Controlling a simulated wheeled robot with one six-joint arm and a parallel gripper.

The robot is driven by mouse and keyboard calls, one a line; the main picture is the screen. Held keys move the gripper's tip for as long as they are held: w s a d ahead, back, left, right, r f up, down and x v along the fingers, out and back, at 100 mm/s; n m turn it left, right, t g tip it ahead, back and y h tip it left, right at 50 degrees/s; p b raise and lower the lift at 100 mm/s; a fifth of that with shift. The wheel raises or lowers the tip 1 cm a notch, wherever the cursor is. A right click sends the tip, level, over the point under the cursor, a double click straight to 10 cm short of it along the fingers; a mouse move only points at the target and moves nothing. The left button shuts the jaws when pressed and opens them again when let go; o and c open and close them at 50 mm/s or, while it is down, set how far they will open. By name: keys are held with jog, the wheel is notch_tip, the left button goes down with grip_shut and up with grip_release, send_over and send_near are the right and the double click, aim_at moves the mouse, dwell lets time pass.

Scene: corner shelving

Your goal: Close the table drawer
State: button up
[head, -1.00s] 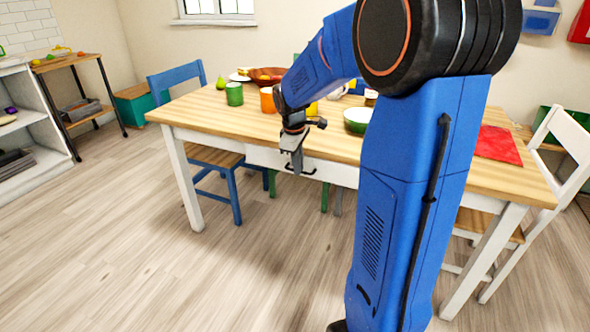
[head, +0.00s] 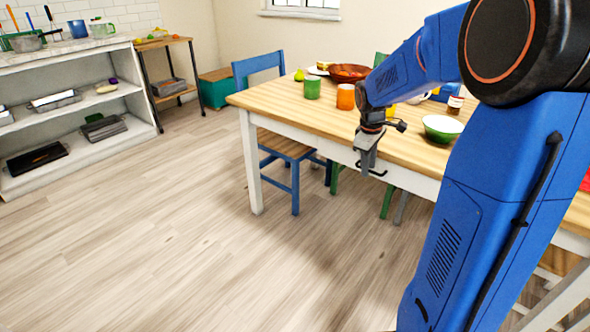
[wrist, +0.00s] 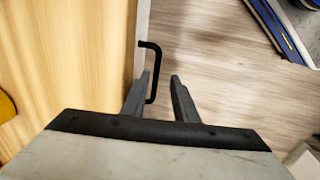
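The wooden-topped table (head: 300,108) has a white apron and legs. Its drawer has a black bar handle (head: 374,173) on the front side. The white drawer front (head: 343,156) is partly hidden by my gripper, and it looks close to the table edge; I cannot tell whether any gap is left. My gripper (head: 367,160) points down at the handle. In the wrist view, the two fingers of my gripper (wrist: 157,82) are apart. The black handle (wrist: 157,60) shows between them, nearer the left finger; contact is unclear.
A blue chair (head: 285,145) stands at the table's left part. A green bowl (head: 442,128), an orange cup (head: 345,96) and a green cup (head: 312,88) stand on the tabletop. White shelving (head: 75,110) is at the far left. The floor (head: 200,240) before the table is clear.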

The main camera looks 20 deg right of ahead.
jog(key=s+a+r, duration=0.2)
jog(key=a+r, duration=0.1)
jog(key=r, duration=0.6)
jog(key=s+a+r, duration=0.2)
jog(key=a+r, duration=0.1)
jog(key=r, duration=0.5)
jog(key=w+a+f+n+t+h, duration=0.1)
jog(key=w+a+f+n, duration=0.2)
jog(key=w+a+n, duration=0.5)
jog(key=w+a+f+n+h, duration=0.1)
jog(key=w+a+f+n, duration=0.3)
jog(key=n, duration=0.6)
jog(key=shift+w+d+f, duration=2.4)
jog(key=shift+w+f, duration=0.3)
jog(key=shift+f, duration=1.25)
jog(key=s+a, duration=1.2)
jog(key=a, duration=0.5)
jog(key=shift+s, duration=0.25)
